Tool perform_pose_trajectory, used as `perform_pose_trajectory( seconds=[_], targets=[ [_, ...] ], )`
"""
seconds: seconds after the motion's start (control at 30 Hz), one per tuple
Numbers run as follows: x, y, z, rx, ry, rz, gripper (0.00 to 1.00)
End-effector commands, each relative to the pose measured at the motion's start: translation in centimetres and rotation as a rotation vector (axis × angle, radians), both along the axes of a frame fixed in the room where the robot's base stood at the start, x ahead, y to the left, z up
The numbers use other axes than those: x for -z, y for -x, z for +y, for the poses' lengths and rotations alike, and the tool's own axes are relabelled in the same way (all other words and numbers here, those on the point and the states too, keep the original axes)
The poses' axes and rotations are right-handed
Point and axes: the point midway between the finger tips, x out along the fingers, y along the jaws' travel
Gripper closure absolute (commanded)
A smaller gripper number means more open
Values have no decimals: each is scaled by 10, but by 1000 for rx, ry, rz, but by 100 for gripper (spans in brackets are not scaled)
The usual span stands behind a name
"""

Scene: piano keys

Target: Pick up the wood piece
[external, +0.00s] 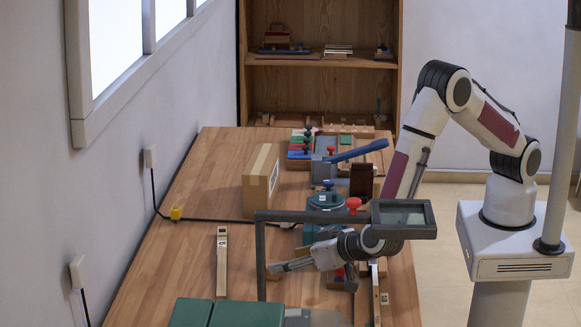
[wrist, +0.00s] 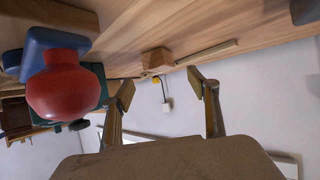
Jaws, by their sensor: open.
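A small wooden block (wrist: 157,61) sits on the wooden table in the wrist view, seen just beyond and between my fingertips. My gripper (wrist: 161,83) is open, with nothing between its fingers; the distance to the block is unclear. A strip (wrist: 207,53) also shows beside the block in the wrist view. Which piece the task means is unclear.
A red knob on a blue base (wrist: 62,85) is close on the left of the wrist view. A tan wooden box (external: 261,181) stands farther back. Green boxes (external: 225,314) are at the front. A dark framed stand (external: 310,216) crosses before my wrist. The table's left side is mostly clear.

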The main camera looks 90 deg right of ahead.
Motion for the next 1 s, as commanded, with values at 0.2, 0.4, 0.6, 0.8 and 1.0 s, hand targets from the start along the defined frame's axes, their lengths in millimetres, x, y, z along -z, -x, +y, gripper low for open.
perform_pose_trajectory(
  seconds=[0.2,0.4,0.6,0.8,1.0],
  targets=[
    [9,-13,-9,2,1,1,40],
    [11,-16,-11,0,0,0,40],
    [11,-16,-11,0,-1,1,40],
    [15,-22,-15,2,0,1,40],
    [26,-37,-25,2,0,1,40]
  ],
)
